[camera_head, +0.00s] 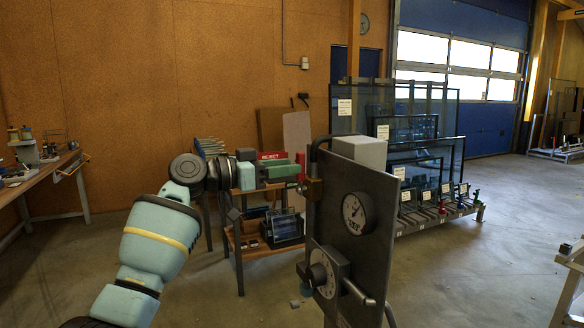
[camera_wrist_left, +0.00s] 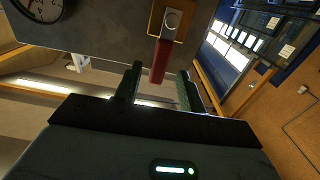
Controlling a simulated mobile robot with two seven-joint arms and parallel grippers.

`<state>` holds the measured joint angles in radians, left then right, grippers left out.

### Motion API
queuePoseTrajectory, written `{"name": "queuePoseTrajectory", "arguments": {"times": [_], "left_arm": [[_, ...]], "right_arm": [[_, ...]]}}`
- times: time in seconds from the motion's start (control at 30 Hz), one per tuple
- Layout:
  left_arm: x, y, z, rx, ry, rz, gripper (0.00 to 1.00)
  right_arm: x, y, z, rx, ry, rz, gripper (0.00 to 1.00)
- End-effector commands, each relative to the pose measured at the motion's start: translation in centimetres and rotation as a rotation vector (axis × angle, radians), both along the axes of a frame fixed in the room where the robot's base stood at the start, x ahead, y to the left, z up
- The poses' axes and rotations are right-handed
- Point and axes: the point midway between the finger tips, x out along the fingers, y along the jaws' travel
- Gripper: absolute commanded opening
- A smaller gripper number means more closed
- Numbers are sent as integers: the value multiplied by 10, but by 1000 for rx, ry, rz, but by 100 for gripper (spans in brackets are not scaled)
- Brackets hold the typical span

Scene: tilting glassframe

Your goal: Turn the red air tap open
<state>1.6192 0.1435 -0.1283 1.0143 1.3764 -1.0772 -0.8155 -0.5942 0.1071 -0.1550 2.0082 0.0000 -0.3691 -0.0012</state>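The red air tap (camera_head: 301,166) is a red lever by a brass fitting (camera_head: 313,189) on the left edge of a dark upright panel (camera_head: 378,190). My left gripper (camera_head: 288,175) is at the lever. In the left wrist view its two fingers (camera_wrist_left: 159,78) stand apart with the lever between them and gaps showing on both sides. My right gripper is not in view.
The panel carries a round gauge (camera_head: 357,213), a dial (camera_head: 322,275) and a bent side handle (camera_head: 359,292). Behind stand a wooden shelf with a red REJECT sign (camera_head: 271,155) and a rack of glass frames (camera_head: 427,165). A workbench (camera_head: 42,178) is at the far left. Floor at right is mostly clear.

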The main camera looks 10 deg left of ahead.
Motion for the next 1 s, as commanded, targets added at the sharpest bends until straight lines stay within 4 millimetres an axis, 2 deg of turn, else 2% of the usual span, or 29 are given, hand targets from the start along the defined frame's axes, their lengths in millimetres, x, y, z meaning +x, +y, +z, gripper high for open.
{"name": "queuePoseTrajectory", "arguments": {"times": [0.1,0.33,0.8,0.87,0.97,1.0], "left_arm": [[-10,16,-3,1,1,2,40],[-25,39,-2,0,1,2,40],[-29,44,-2,0,5,2,40],[-28,44,-10,3,16,10,40],[-24,43,-40,11,59,40,40],[-23,43,-58,15,85,59,40]], "right_arm": [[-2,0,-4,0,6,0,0],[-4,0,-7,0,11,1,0],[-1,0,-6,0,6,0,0],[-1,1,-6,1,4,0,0],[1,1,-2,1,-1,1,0],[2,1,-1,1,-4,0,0]]}}
